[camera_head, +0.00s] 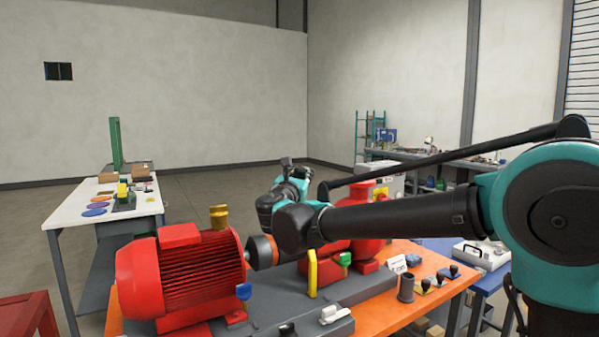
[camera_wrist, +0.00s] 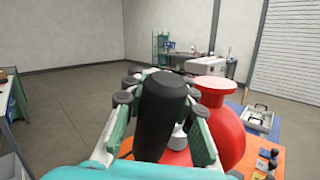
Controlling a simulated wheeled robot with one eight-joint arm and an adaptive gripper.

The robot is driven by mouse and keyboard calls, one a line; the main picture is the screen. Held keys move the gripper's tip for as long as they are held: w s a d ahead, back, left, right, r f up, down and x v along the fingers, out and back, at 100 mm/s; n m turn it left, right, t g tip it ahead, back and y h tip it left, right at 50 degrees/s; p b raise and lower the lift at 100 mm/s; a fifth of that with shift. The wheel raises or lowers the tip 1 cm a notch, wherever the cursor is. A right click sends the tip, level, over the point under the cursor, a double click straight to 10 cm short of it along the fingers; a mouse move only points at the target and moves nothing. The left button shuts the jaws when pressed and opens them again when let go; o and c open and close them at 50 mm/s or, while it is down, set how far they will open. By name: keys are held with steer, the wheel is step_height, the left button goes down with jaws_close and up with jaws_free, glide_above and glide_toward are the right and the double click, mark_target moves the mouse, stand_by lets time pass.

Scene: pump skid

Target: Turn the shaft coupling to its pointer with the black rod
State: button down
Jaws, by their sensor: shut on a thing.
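The shaft coupling (camera_head: 261,252), a dark disc with an orange part beside it, sits between the red motor (camera_head: 195,272) and the red pump (camera_head: 366,238). My arm hides part of it. A yellow upright piece (camera_head: 312,273) stands just right of the coupling; I cannot tell if it is the pointer. The black rod (camera_wrist: 163,105) is thick and nearly upright in the wrist view. My gripper (camera_wrist: 160,82) is shut on it, fingers on both sides. In the head view my gripper is small and partly hidden above the skid. I see no contact between rod and coupling.
The pump also shows right beside my gripper in the wrist view (camera_wrist: 218,120). The orange bench (camera_head: 408,312) holds a dark cup (camera_head: 406,287) and small black-knobbed parts. A white table (camera_head: 75,218) stands at left. The floor behind is clear.

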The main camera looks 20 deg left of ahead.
steer(key=s+d+f+m+t+h, duration=0.4)
steer(key=s+d+f+m+h, duration=0.3)
steer(key=s+d+f+m, duration=0.3)
steer(key=d+m, duration=0.1)
steer(key=d, duration=0.1)
steer(key=shift+s+d+f+m+t+h, duration=0.25)
steer(key=shift+s+d+m+t+h, duration=0.05)
steer(key=shift+s+m, duration=0.1)
stand_by(1.8)
steer(key=s+d+r, duration=0.3)
steer(key=s+d, duration=0.1)
steer(key=d, duration=0.1)
steer(key=shift+r, duration=0.3)
stand_by(1.6)
steer(key=shift+s, duration=0.1)
stand_by(0.4)
